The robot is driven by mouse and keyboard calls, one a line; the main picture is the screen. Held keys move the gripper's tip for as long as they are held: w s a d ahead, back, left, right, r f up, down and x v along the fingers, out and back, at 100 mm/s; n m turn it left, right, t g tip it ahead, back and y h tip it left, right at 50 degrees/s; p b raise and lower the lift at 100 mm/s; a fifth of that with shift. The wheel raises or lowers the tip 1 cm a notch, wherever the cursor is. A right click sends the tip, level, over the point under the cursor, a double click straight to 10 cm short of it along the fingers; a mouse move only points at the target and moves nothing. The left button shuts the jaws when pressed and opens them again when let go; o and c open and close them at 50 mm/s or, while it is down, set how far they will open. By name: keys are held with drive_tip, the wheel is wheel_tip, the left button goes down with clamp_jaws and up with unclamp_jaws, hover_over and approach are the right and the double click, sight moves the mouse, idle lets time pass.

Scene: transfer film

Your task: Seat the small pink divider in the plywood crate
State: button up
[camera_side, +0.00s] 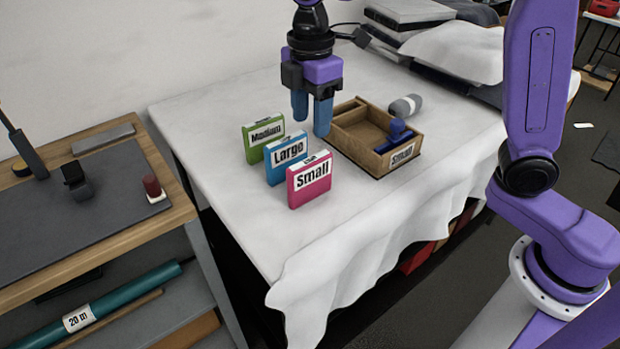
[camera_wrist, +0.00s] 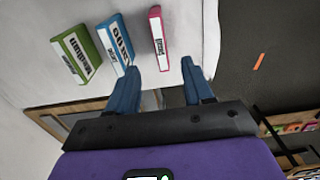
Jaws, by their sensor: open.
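The small pink divider (camera_side: 309,180) stands upright on the white-covered table, labelled "Small", nearest the side camera in a row of three. In the wrist view the pink divider (camera_wrist: 158,35) shows just beyond the gap between my fingertips. The plywood crate (camera_side: 349,152) stands to the right of the row, with a "Small" label on its front end. Its wooden edge also shows in the wrist view (camera_wrist: 50,128), partly hidden by my gripper. My gripper (camera_side: 311,126) is open and empty, pointing down above the table between the dividers and the crate.
The blue "Large" divider (camera_side: 287,158) and green "Medium" divider (camera_side: 263,138) stand behind the pink one. A blue knobbed object (camera_side: 397,132) sits in the crate's right part. A grey roll (camera_side: 405,106) lies behind the crate. The cloth in front of the dividers is clear.

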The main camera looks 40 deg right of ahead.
sight(310, 160)
wheel_tip(310, 160, down, 13)
drive_tip(key=shift+a+r, duration=0.1)
drive_tip(key=shift+r, duration=0.1)
idle(0.4)
clamp_jaws()
